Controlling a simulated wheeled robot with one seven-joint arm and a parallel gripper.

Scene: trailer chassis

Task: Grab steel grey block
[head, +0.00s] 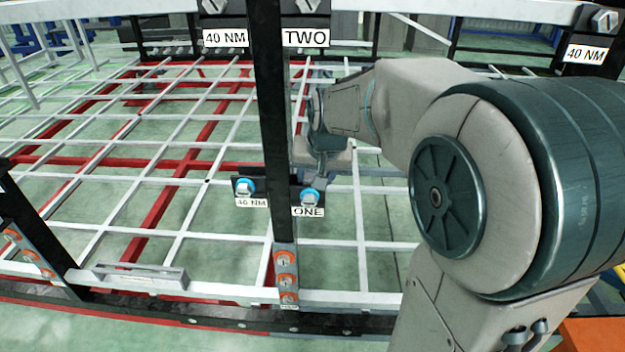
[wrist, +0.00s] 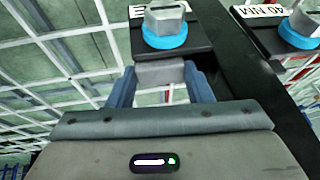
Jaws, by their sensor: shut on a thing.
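A steel grey block (wrist: 160,72) shows in the wrist view at the edge of a black plate (wrist: 168,48). My gripper (wrist: 161,80) has its two blue-grey fingers on either side of it and is shut on it. The block appears to meet the plate edge; I cannot tell whether it is fixed there. In the head view my gripper (head: 322,155) is beside the black upright, just above the plate labelled ONE (head: 308,212). The block cannot be made out in that view.
A grey bolt head with a blue ring (wrist: 165,30) stands on the plate close beyond the fingers. Another blue-ringed bolt (head: 245,186) sits left of the black upright (head: 273,110). White bars (head: 180,190) form an open grid behind. Orange-ringed bolts (head: 287,282) are lower down.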

